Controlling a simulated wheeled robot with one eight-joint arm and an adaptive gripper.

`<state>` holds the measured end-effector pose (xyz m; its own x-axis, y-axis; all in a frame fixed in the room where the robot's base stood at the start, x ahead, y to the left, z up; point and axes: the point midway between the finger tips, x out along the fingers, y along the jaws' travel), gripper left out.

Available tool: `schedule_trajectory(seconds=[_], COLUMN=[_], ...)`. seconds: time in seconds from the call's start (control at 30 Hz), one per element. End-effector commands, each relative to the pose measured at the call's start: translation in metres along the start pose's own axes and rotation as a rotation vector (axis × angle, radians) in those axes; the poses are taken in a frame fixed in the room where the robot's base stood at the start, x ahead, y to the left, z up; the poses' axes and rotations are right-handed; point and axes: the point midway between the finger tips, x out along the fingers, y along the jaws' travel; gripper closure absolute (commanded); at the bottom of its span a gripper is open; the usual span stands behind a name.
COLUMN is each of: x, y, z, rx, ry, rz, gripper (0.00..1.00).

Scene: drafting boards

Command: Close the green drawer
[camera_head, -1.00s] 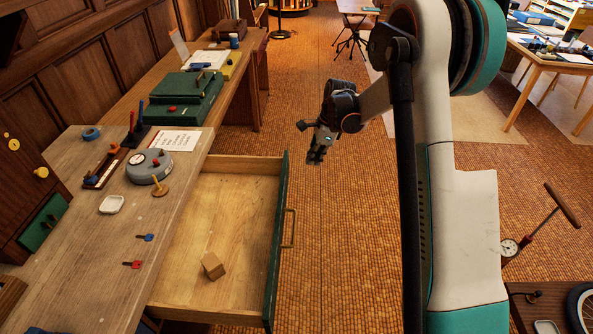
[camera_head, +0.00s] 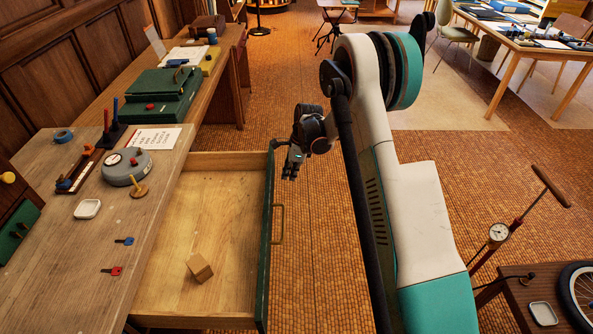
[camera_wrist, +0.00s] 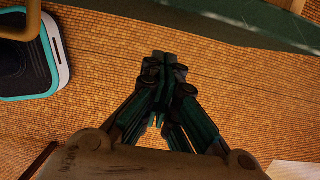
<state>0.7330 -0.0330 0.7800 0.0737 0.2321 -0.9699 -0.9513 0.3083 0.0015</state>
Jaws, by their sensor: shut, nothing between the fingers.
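The green drawer (camera_head: 266,262) stands pulled out from the wooden workbench, its pale wooden inside showing. Its green front carries a brass handle (camera_head: 279,224) on the outer face. A small wooden block (camera_head: 199,267) lies inside the drawer. My gripper (camera_head: 290,175) is shut and empty, near the far end of the drawer front on its outer side. In the wrist view my gripper (camera_wrist: 165,60) points toward the green drawer front (camera_wrist: 235,18) at the top, with floor showing between. Part of the handle (camera_wrist: 32,20) shows at the top left. I see no contact with the front.
The workbench top (camera_head: 62,245) holds a round grey gauge (camera_head: 127,166), a white dish (camera_head: 87,209), keys and a green case (camera_head: 160,95). A low table with a wheel (camera_head: 580,295) and a pump (camera_head: 499,232) stand at right. Floor beyond the drawer is clear.

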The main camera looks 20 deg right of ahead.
Motion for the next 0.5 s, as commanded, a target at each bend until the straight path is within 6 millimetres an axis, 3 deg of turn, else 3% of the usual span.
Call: schedule_trajectory(seconds=[0.2, 0.5], x=[0.005, 0.005], y=[0.0, 0.0], z=[0.019, 0.023], rx=[0.0, 0.001], ry=[0.001, 0.0], rz=[0.0, 0.0], gripper=[1.0, 1.0])
